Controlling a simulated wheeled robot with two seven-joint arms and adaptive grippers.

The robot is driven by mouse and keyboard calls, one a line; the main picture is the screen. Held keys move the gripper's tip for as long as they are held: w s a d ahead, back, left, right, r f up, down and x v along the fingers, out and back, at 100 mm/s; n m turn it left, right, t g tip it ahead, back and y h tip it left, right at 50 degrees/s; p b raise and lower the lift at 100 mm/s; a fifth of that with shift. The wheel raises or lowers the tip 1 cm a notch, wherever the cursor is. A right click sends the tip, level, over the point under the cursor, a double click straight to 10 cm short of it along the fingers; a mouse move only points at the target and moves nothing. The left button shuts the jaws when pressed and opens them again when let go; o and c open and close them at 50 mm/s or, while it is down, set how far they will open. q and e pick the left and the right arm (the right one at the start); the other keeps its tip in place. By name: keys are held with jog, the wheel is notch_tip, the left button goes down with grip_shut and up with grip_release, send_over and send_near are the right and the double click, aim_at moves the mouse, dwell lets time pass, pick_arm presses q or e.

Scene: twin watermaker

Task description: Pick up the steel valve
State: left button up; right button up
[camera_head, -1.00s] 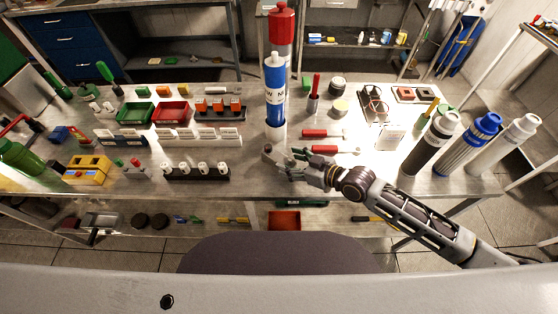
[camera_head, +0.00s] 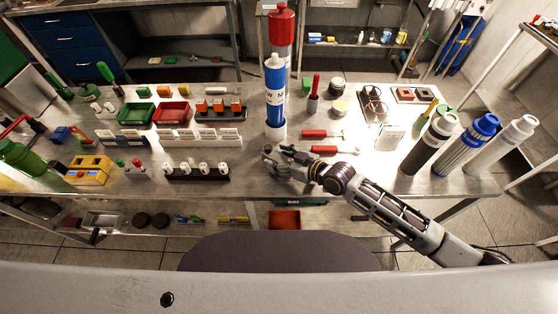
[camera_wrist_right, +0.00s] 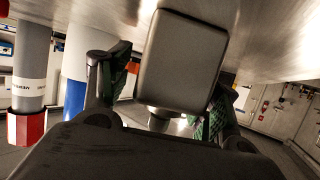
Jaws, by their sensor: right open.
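The steel valve (camera_wrist_right: 181,60) shows in the wrist view as a smooth grey block with rounded edges and a narrower part below it. It sits between the two fingers of my right gripper (camera_wrist_right: 163,92), which are spread apart on either side. In the head view my right gripper (camera_head: 275,162) is low over the front middle of the bench, where its fingers largely hide the valve. I cannot tell whether either finger touches it. My left gripper is not in view.
A tall blue and white cylinder (camera_head: 275,92) stands just behind my right gripper. Red-handled tools (camera_head: 322,149) lie to the right of it. A dark rack with white knobs (camera_head: 195,173) is to the left. The bench's front edge is close.

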aim_at(280, 157)
jog(key=shift+c, duration=0.2)
jog(key=c, duration=1)
jog(key=shift+r, duration=0.15)
jog(key=shift+c, duration=0.7)
jog(key=shift+r, duration=0.1)
jog(key=shift+r, duration=4.9)
jog(key=shift+f+b, duration=0.9)
jog(key=shift+f, duration=0.9)
jog(key=shift+f, duration=0.25)
